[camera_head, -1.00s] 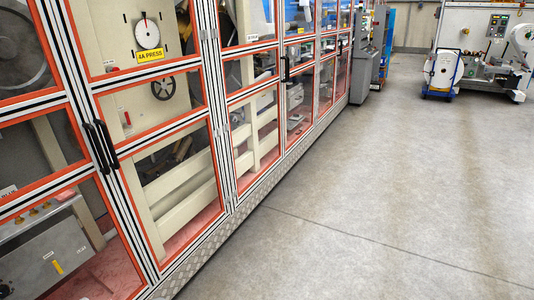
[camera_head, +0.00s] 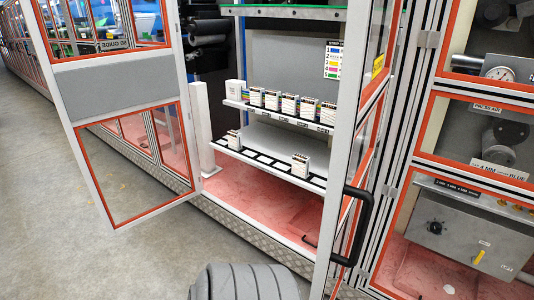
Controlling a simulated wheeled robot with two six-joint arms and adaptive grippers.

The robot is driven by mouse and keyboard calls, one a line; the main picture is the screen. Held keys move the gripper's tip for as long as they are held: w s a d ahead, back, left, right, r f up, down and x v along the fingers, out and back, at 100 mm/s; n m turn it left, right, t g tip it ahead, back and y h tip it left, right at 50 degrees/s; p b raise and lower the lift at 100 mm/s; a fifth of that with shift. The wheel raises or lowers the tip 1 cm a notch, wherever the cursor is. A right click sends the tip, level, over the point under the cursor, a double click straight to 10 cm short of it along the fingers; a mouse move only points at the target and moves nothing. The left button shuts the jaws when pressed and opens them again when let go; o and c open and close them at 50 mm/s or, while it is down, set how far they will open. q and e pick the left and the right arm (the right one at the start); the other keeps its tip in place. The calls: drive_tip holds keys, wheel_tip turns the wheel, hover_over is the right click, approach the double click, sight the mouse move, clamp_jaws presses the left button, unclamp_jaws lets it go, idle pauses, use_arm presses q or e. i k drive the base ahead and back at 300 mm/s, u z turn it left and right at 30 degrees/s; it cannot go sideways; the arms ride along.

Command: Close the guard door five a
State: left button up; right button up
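Two guard doors stand open around a bay of the machine. The left door (camera_head: 118,72) is swung out over the floor on the left, with orange-edged clear panes, a grey middle panel and a small sign ending in "GUIDE". The right door (camera_head: 345,150) is swung out toward me and seen nearly edge-on, with a black handle (camera_head: 355,228) and a yellow label (camera_head: 378,66). I cannot read which of them is five A. Neither of my grippers is in view.
Inside the bay, an upper shelf (camera_head: 275,113) holds several small white boxes and a lower rack (camera_head: 262,165) holds a few more. Fixed orange-framed panels (camera_head: 470,195) stand at the right. Grey floor (camera_head: 45,200) is free at the left.

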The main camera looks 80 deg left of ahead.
sight(373, 32)
drive_tip(key=u, duration=1.85)
